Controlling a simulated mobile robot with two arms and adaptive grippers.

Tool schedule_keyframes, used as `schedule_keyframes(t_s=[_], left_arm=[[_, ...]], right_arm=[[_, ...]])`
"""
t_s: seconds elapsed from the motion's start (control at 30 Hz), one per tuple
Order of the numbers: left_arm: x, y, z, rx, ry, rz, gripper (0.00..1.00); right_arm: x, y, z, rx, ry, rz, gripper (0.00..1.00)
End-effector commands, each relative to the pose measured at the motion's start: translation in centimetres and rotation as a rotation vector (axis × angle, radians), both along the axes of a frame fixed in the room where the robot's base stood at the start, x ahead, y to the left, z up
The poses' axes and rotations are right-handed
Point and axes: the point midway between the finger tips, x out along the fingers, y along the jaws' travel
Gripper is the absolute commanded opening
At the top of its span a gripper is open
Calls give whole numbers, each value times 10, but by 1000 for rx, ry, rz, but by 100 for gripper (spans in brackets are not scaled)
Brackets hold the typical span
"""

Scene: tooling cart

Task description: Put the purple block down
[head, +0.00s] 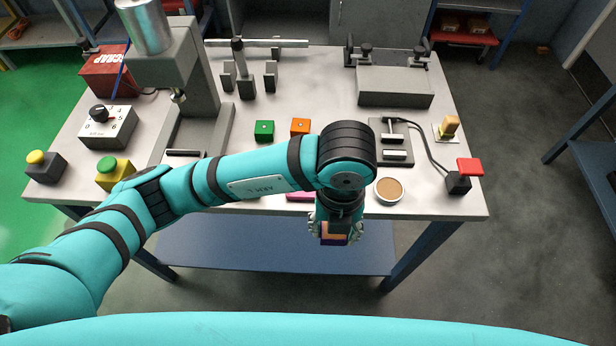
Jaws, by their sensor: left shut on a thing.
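My left gripper (336,229) hangs in front of the table's front edge, below the wrist of my left arm, and is shut on the purple block (330,242). Only a small part of the purple block shows under the gripper, next to an orange patch; the fingers hide the rest. The white-grey table top (440,197) lies just behind the gripper. My right gripper is not in view.
A pink piece (299,196) is partly hidden by my arm. A round brown-topped dish (389,190), a red-topped switch (461,176) and a clamp fixture (391,142) stand at right. A press (197,90) stands at left.

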Motion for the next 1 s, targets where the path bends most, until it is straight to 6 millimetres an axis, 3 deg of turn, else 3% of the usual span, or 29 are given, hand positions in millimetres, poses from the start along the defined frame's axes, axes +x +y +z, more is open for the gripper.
schedule_keyframes(t_s=[0.3, 0.5, 0.77, 1.0], left_arm=[[82, 20, -3, 3, 0, 10, 6], [124, 29, -8, 1, 0, 5, 6], [148, 35, -12, 2, -1, 5, 6], [146, 34, -45, -1, 0, 2, 6]], right_arm=[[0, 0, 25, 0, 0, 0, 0], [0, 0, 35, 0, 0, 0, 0], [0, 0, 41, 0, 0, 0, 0], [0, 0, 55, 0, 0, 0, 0]])
